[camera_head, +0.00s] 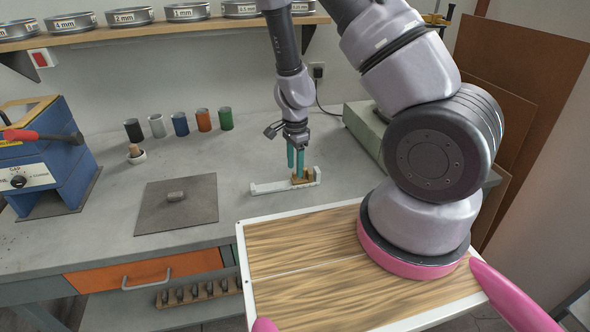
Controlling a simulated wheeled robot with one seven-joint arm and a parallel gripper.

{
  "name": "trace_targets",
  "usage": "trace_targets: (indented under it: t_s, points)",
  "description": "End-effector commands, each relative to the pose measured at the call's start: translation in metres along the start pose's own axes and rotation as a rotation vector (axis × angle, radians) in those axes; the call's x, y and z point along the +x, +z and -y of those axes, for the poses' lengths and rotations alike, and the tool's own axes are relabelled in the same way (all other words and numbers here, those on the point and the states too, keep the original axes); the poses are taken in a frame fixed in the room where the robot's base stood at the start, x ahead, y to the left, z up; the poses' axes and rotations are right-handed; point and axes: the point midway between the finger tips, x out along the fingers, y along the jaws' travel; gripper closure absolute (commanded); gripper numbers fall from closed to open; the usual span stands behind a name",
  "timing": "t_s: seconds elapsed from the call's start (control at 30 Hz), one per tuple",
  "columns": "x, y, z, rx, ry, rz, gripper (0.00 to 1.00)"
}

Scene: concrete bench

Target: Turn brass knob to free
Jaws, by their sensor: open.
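A small brass-coloured part (302,178), which looks like the brass knob, sits on a low white fixture (270,187) in the middle of the bench. My gripper (296,168) points down over the fixture's right part, with its two teal fingers apart. The fingertips are right at the brass part and partly cover it. I cannot tell whether they touch it or stand on both sides of it. The knob's turn position is too small to read.
A grey plate (176,215) with a small block lies left of the fixture. Several coloured cups (180,124) and a mortar (136,154) stand behind. A blue machine (45,150) is at far left, a grey-green box (365,125) at right. Sieves line the shelf (150,34) above.

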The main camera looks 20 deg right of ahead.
Motion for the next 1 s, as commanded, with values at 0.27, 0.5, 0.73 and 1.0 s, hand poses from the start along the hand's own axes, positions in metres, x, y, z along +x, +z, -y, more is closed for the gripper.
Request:
trace_targets:
  t_s: [0.27,0.5,0.73,1.0]
  points:
    - [0.018,0.000,0.000,0.001,0.000,0.000,0.48]
    - [0.018,0.000,0.000,0.000,0.000,0.000,0.55]
    - [0.018,0.000,0.000,-0.001,0.000,0.000,1.00]
    - [0.018,0.000,0.001,-0.134,-0.001,0.001,1.00]
